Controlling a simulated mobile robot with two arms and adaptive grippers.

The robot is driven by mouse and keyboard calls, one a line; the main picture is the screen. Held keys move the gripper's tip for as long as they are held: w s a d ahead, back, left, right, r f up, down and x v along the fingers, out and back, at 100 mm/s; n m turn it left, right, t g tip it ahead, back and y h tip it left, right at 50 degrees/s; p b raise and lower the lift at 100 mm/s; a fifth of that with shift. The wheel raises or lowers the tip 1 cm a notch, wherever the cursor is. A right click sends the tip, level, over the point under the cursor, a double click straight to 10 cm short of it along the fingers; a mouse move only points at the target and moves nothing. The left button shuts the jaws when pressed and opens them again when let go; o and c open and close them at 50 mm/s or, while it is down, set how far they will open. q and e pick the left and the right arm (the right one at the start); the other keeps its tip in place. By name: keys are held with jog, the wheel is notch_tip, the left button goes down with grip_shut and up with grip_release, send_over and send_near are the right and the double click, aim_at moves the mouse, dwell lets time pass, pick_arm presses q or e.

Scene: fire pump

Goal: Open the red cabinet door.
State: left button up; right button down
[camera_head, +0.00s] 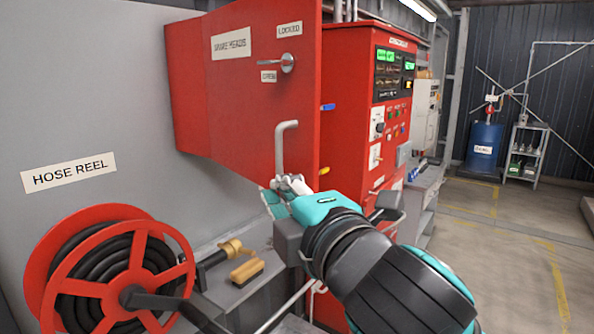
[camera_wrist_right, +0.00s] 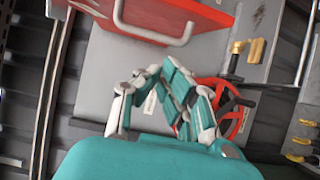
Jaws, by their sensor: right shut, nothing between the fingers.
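The red cabinet door (camera_head: 240,105) is the front of a red box on the grey wall and looks closed. It has a "SPARE HEADS" label, a small latch lever (camera_head: 288,63) lying roughly level between "LOCKED" and "OPEN" labels, and a grey bar handle (camera_head: 283,145). My right gripper (camera_head: 283,186) is just below the lower end of the handle. In the right wrist view, my right gripper (camera_wrist_right: 158,72) has its fingertips together and empty, apart from the handle (camera_wrist_right: 180,40) on the red panel. My left gripper is not in view.
A red hose reel (camera_head: 110,265) sits lower left under a "HOSE REEL" label. A red control panel (camera_head: 365,100) stands right of the cabinet. The floor (camera_head: 500,240) on the right is clear.

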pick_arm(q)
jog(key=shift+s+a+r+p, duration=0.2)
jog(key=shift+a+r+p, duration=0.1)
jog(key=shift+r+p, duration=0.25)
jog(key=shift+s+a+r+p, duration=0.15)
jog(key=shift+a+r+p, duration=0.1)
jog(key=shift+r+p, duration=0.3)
pick_arm(e)
jog(key=w, duration=0.1)
jog(key=w+d, duration=0.1)
jog(key=w, duration=0.3)
jog(key=shift+w+d, duration=0.2)
jog(key=shift+d, duration=0.1)
jog(key=shift+a, duration=0.1)
